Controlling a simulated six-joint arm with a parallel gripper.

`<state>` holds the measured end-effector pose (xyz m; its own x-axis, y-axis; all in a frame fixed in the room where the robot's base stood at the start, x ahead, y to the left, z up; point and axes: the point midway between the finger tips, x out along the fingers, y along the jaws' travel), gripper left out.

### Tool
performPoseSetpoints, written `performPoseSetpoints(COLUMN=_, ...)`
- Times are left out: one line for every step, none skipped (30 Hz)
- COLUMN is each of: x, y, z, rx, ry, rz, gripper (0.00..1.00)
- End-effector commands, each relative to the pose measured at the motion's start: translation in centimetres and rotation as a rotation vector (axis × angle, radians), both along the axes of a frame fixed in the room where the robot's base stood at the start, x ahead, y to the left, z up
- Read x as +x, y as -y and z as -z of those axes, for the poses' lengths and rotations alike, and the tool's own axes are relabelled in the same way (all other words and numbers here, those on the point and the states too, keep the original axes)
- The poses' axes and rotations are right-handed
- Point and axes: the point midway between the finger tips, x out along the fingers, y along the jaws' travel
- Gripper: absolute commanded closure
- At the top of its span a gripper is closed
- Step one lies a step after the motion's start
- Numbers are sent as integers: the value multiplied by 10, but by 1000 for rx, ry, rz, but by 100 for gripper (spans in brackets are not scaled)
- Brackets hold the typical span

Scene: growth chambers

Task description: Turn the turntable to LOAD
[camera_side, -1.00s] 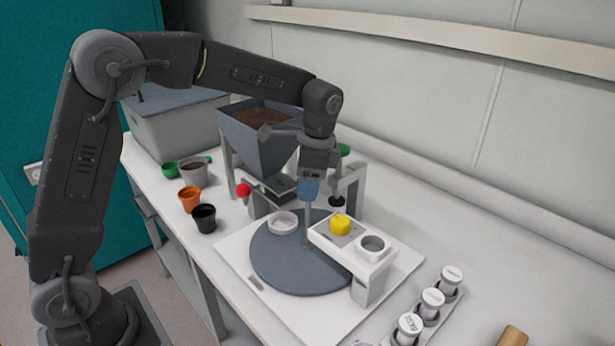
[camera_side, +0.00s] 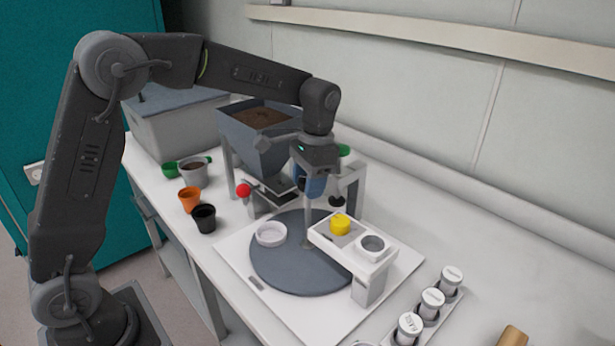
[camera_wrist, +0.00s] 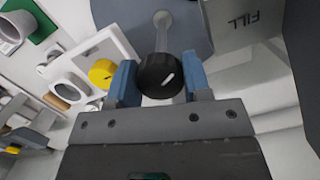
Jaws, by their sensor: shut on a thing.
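The turntable (camera_side: 290,270) is a dark grey disc on a white base plate (camera_side: 392,275). A white ring-shaped holder (camera_side: 270,234) sits on its left rim in the side view. A thin post (camera_side: 307,228) rises from the disc. My gripper (camera_side: 310,185) points down above the post, and its blue fingers hide the top there. In the wrist view my gripper (camera_wrist: 161,82) is shut on a black knob (camera_wrist: 158,73) with a white mark. Part of the disc (camera_wrist: 128,12) shows behind it. A panel reading FILL (camera_wrist: 245,22) is at upper right. No LOAD label is readable.
A white bridge (camera_side: 365,285) with a yellow knob (camera_side: 341,224) stands over the disc's right side. A soil hopper (camera_side: 255,150) with a red ball (camera_side: 243,190) stands behind. Pots, including a black one (camera_side: 204,219), are left. White-capped vials (camera_side: 432,300) are at right.

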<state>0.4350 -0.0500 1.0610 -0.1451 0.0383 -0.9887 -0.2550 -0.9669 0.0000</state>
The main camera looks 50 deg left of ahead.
Motion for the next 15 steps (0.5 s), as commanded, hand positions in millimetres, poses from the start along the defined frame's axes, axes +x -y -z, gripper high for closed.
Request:
performPoseSetpoints(x=0, y=0, z=-1, rx=-2, ry=2, rz=1, gripper=69)
performPoseSetpoints(x=0, y=0, z=-1, rx=-1, ry=2, rz=-2, gripper=69)
performPoseSetpoints(x=0, y=0, z=-1, rx=-2, ry=3, rz=-14, gripper=69)
performPoseSetpoints(x=0, y=0, z=-1, rx=-2, ry=3, rz=-34, gripper=69)
performPoseSetpoints(x=0, y=0, z=-1, rx=-2, ry=3, rz=-60, gripper=69)
performPoseSetpoints(x=0, y=0, z=-1, rx=-1, ry=2, rz=-109, gripper=69)
performPoseSetpoints(x=0, y=0, z=-1, rx=-2, ry=2, rz=-153, gripper=69)
performPoseSetpoints(x=0, y=0, z=-1, rx=-2, ry=2, rz=-199, gripper=69)
performPoseSetpoints(x=0, y=0, z=-1, rx=-2, ry=2, rz=-263, gripper=69)
performPoseSetpoints(x=0, y=0, z=-1, rx=-2, ry=1, rz=-308, gripper=69)
performPoseSetpoints(x=0, y=0, z=-1, rx=-2, ry=2, rz=-351, gripper=69)
performPoseSetpoints(x=0, y=0, z=-1, rx=-2, ry=2, rz=-402, gripper=69)
performPoseSetpoints(x=0, y=0, z=-1, rx=-2, ry=2, rz=-435, gripper=69)
performPoseSetpoints(x=0, y=0, z=-1, rx=-2, ry=2, rz=-463, gripper=69)
performPoseSetpoints(x=0, y=1, z=-1, rx=-3, ry=1, rz=-492, gripper=69)
